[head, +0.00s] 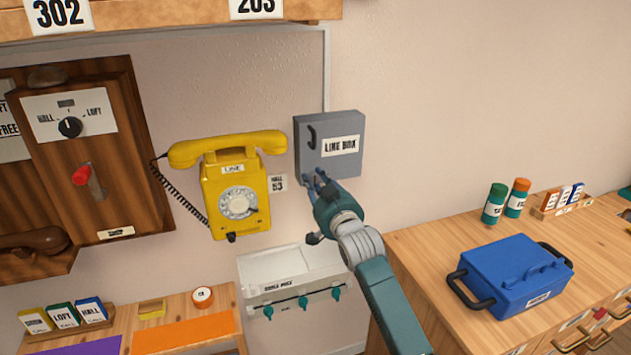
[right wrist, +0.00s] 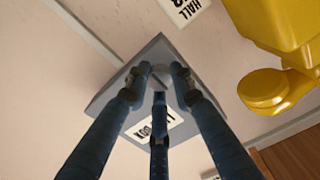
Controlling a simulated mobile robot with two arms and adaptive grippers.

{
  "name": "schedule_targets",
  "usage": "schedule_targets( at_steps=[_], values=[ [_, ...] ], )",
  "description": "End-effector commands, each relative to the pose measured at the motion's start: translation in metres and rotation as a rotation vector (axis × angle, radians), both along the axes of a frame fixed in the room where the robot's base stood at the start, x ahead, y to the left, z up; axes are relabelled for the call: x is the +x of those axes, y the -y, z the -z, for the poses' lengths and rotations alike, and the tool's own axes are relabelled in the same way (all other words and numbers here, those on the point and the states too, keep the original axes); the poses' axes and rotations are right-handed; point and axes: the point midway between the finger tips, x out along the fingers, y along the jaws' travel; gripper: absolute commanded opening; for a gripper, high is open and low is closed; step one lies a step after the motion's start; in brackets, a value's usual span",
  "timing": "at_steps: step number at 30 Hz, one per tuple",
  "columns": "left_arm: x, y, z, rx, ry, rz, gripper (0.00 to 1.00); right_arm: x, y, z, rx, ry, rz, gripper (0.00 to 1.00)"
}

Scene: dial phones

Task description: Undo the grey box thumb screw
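The grey box (head: 343,128), labelled LINE BOX, is fixed to the wall right of the yellow phone, with a dark handle on its front. My right gripper (head: 319,178) is at the box's lower edge, reaching up from below. In the right wrist view the three fingers of the gripper (right wrist: 158,80) stand apart around the underside of the grey box (right wrist: 118,88). A small pale grey shape, possibly the thumb screw (right wrist: 159,77), shows between the fingertips; I cannot tell whether they touch it. In the head view the gripper hides that spot. My left gripper is not in view.
The yellow phone (head: 235,180) hangs close left of the box. Below is a white wall unit (head: 290,272) with teal knobs. A blue case (head: 515,272) and two bottles stand on the wooden counter (head: 425,250) at right. The wall right of the box is clear.

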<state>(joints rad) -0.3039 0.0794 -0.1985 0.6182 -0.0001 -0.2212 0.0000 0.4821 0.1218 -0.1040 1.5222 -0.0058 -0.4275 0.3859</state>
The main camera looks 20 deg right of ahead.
Motion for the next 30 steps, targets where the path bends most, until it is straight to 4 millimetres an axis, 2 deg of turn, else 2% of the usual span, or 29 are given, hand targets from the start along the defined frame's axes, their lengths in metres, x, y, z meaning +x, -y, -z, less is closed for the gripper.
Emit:
schedule_targets(
  at_steps=[1, 2, 3, 14, 20, 30],
  values=[
    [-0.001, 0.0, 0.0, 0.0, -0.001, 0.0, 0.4, 0.0, 0.0, -0.001, 0.0, 0.003, -0.001, 0.08],
    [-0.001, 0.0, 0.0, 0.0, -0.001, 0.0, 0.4, 0.0, 0.0, -0.001, 0.0, 0.003, -0.001, 0.02],
    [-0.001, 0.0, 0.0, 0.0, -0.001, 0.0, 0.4, 0.0, 0.0, -0.001, 0.0, 0.003, -0.001, 0.0],
    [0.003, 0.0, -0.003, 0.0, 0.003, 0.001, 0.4, 0.0, -0.001, -0.003, -0.051, 0.007, -0.001, 0.0],
    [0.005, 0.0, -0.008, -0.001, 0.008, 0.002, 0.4, 0.0, 0.0, -0.004, -0.171, 0.011, -0.001, 0.0],
    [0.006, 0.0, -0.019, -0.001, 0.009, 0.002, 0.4, 0.0, -0.001, -0.006, -0.482, 0.024, 0.0, 0.0]
  ],
)
